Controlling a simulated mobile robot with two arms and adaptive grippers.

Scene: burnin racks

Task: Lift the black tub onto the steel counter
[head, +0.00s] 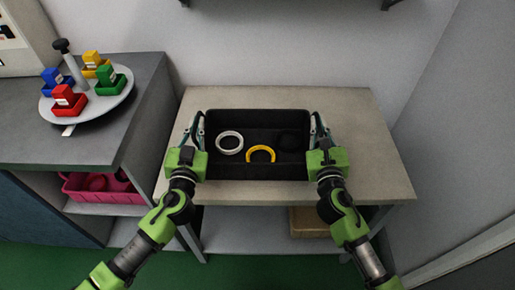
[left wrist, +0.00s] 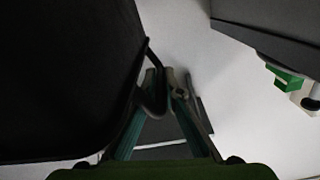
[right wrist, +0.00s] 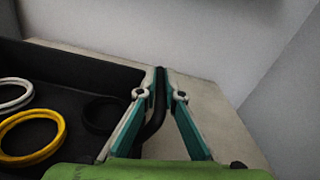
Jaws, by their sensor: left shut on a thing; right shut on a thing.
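The black tub (head: 245,172) is at the middle of the light-topped counter (head: 375,160), level as far as I can tell. Whether it rests on the top or hangs just above it I cannot tell. Inside lie a white ring (head: 229,143), a yellow ring (head: 261,153) and a black ring (right wrist: 103,114). My left gripper (head: 198,130) is shut on the tub's left handle; the left wrist view shows the handle (left wrist: 152,98) between the fingers. My right gripper (head: 317,130) is shut on the right handle (right wrist: 157,115).
A darker counter (head: 80,150) stands at the left with a round turntable (head: 88,105) bearing several coloured blocks. A pink bin (head: 105,188) sits on its lower shelf. A brown box (head: 308,222) is under the light-topped counter. Walls close off the back and right.

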